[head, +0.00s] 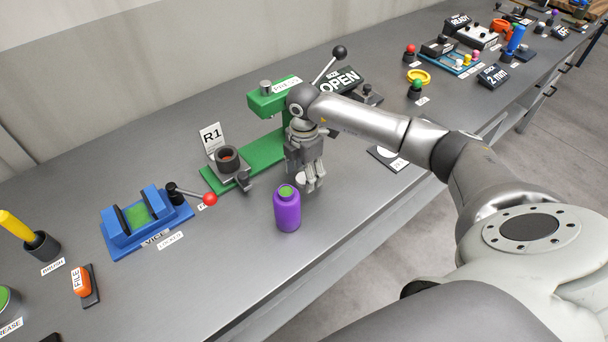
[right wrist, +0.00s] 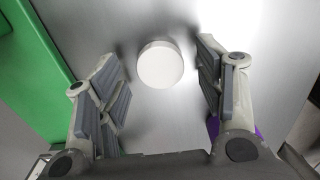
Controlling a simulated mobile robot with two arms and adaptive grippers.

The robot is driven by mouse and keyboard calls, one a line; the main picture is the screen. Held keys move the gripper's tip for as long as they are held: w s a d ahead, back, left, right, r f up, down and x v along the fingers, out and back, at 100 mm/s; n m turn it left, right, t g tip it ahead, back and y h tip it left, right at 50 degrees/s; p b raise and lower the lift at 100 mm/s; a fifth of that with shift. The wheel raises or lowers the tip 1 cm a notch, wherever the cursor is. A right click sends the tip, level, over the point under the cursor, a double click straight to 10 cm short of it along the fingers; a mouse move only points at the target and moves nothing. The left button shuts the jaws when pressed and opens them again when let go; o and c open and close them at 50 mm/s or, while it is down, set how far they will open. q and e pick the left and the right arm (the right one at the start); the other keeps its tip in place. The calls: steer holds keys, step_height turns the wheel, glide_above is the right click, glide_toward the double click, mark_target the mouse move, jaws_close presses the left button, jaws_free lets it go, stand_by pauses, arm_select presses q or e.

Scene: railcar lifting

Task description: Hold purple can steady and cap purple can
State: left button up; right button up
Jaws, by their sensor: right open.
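The purple can (head: 287,212) stands upright on the metal bench, with green showing at its top. A sliver of purple also shows behind the finger at the right of the right wrist view (right wrist: 213,128). My right gripper (head: 310,185) points down just behind the can, apart from it. It is open, with its fingers on either side of a round white cap (right wrist: 160,64). The cap appears to lie on the bench, and neither finger touches it. In the head view the cap (head: 300,181) is partly hidden by the fingers. My left gripper is out of view.
A green press (head: 240,168) stands behind my right gripper, with a black R1 cup (head: 228,160) at its left. A blue vise (head: 143,220) with a red-knobbed lever is at the left. The bench in front of the can is clear.

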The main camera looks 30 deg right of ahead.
steer(key=shift+f, duration=0.35)
steer(key=c, duration=0.9)
steer(key=shift+o, duration=0.2)
steer(key=shift+r, duration=0.1)
steer(key=shift+r, duration=0.55)
steer(key=s+a+r+b, duration=0.2)
steer(key=s+r+b, duration=0.3)
steer(key=s+r, duration=0.6)
steer(key=s, duration=0.3)
steer(key=shift+r, duration=0.4)
steer(key=shift+a, duration=0.15)
